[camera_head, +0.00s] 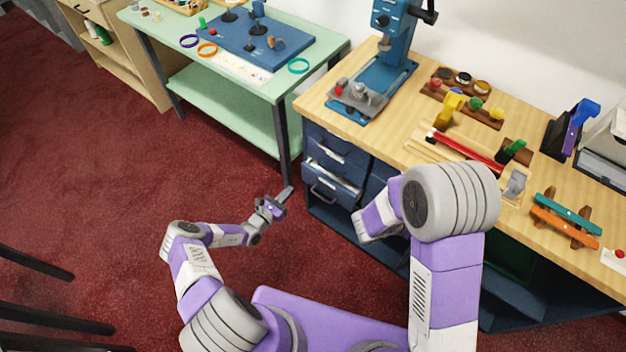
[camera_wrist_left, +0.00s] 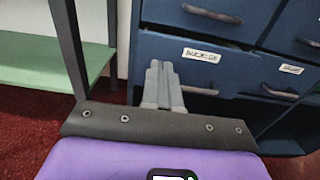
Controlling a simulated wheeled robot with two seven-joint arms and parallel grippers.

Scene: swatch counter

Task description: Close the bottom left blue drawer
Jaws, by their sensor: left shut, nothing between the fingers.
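The bottom left blue drawer (camera_head: 328,186) is in the cabinet under the wooden bench. It stands pulled out, with its pale inside showing from above. In the left wrist view its labelled front (camera_wrist_left: 222,66) fills the middle, with a grey handle low on it. My left gripper (camera_head: 288,193) is shut and empty, to the left of the drawer in the head view and apart from it. In the left wrist view the shut fingers (camera_wrist_left: 160,68) overlap the left part of the drawer front; contact cannot be told. My right gripper is not seen; only its arm shows.
Another blue drawer (camera_head: 336,150) sits directly above, looking shut. A green table (camera_head: 228,108) with a dark leg stands left of the cabinet, close to my left gripper. My right arm is in front of the cabinet's middle.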

